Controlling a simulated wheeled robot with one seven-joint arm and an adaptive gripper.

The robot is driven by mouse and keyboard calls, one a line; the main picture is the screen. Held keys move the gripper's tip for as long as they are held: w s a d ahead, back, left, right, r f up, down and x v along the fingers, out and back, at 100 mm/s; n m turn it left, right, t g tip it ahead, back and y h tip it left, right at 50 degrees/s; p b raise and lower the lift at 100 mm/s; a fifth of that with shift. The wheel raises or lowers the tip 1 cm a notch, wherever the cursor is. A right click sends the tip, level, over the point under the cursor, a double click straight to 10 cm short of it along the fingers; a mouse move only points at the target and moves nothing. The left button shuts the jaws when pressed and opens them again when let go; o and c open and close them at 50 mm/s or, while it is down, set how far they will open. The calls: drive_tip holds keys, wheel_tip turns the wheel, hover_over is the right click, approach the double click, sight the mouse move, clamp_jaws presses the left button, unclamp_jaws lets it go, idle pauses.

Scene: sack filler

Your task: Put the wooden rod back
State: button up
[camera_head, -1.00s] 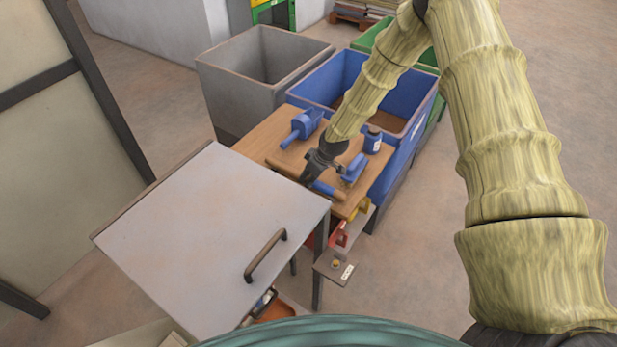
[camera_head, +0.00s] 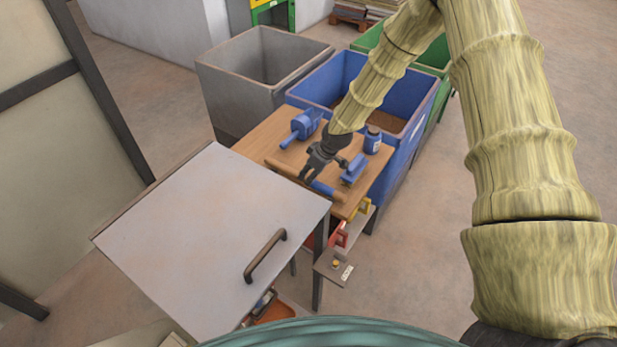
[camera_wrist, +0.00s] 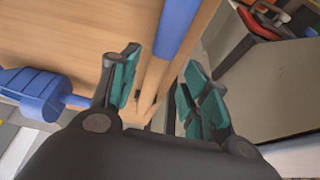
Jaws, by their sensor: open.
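The wooden rod (camera_head: 326,189) has a blue band and lies along the table's near edge, beside the grey lid. My gripper (camera_head: 307,174) is over the rod's middle in the head view and hides part of it. In the wrist view, my gripper (camera_wrist: 162,92) is open, with its two teal-padded fingers apart. The rod (camera_wrist: 176,28) runs between or just beyond the fingers there, its blue part at the top. I cannot tell whether a finger touches it.
The wooden table (camera_head: 262,138) also holds a blue scoop (camera_head: 302,125), a blue brush (camera_head: 355,168) and a dark blue bottle (camera_head: 373,140). A large grey lid (camera_head: 215,240) with a handle is in front. Grey (camera_head: 225,95) and blue (camera_head: 405,150) bins stand behind.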

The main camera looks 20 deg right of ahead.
drive_tip(key=b+v, duration=0.3)
drive_tip(key=v, duration=0.6)
drive_tip(key=shift+d+r, duration=0.15)
drive_tip(key=shift+r, duration=0.15)
